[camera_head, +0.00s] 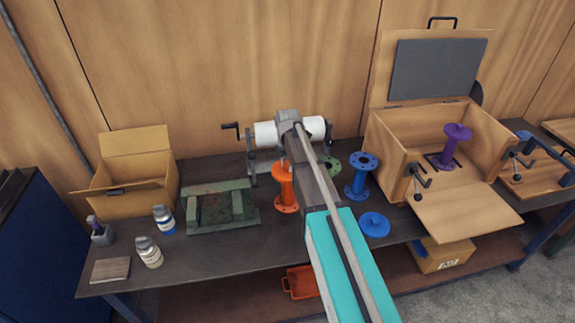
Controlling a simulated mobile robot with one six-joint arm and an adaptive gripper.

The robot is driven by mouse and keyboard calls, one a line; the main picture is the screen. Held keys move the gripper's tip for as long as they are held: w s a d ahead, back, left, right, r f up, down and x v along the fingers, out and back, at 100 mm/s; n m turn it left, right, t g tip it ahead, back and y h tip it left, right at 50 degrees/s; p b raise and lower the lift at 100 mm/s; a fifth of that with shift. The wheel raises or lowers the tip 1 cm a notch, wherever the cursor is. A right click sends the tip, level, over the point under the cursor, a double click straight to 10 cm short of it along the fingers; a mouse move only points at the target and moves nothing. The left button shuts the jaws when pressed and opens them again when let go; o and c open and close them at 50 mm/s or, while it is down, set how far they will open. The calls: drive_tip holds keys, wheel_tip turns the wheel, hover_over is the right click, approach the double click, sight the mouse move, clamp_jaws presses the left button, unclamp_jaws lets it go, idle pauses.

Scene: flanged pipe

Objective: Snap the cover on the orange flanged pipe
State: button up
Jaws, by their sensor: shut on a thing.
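The orange flanged pipe (286,190) stands upright on the workbench, left of my arm. My gripper (284,161) points down over its top end and is mostly hidden by my wrist. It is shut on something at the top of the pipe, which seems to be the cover. The cover cannot be made out clearly, and I cannot tell whether it is seated on the flange.
A blue flanged pipe (361,175) stands to the right, with a blue cover (374,224) lying before it. A green part (331,162) is partly behind my arm. A white roller with cranks (266,134) stands behind. A wooden box (395,145) holds a purple pipe (453,147).

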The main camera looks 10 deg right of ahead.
sight(288, 164)
idle(0.4)
drive_tip(key=o, duration=1)
drive_tip(key=o, duration=0.3)
drive_tip(key=shift+r+p, duration=2.75)
drive_tip(key=shift+p, duration=0.05)
clamp_jaws()
